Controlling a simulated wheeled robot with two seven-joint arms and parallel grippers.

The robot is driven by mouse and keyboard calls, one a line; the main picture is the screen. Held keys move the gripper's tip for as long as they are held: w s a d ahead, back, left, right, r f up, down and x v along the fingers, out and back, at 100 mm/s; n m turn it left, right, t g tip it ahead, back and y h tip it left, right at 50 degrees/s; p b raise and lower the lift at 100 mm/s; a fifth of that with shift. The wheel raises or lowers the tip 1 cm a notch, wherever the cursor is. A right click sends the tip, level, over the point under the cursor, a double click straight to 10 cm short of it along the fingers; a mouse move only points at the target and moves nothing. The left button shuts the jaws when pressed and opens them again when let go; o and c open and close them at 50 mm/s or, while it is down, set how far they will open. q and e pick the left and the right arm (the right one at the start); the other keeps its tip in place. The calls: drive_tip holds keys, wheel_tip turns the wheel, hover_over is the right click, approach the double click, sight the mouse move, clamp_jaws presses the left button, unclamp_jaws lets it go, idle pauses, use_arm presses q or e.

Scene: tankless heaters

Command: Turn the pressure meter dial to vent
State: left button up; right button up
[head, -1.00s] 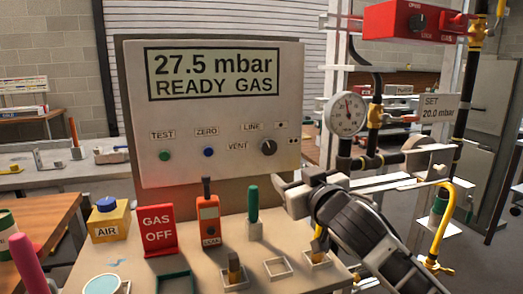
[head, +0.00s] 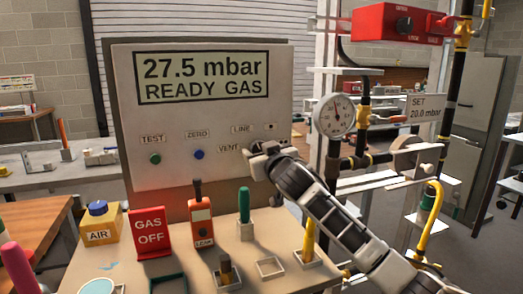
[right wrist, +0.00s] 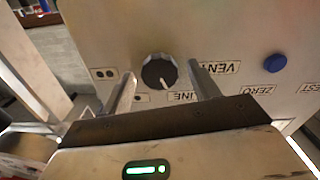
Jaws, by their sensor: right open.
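The pressure meter (head: 205,112) is an upright pale panel whose screen reads 27.5 mbar READY GAS. Its black dial (right wrist: 158,72) shows in the right wrist view, which is upside down. The dial's white mark points down there, towards the LINE label (right wrist: 182,97) side; the VENT label (right wrist: 220,68) is to the right. My right gripper (head: 258,157) is at the panel and hides the dial in the head view. In the right wrist view the open fingers (right wrist: 162,76) stand on either side of the dial, with gaps visible. My left gripper is not in view.
Below the panel, the bench holds a yellow AIR block (head: 101,226), a red GAS OFF sign (head: 150,233), an orange leak detector (head: 201,222) and a green-handled tool (head: 244,205). A gauge (head: 335,115) and pipework stand to the right. A green button (head: 154,158) and blue button (head: 198,154) sit left of the dial.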

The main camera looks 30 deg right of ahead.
drive_tip(key=shift+w, duration=0.15)
drive_tip(key=c, duration=1)
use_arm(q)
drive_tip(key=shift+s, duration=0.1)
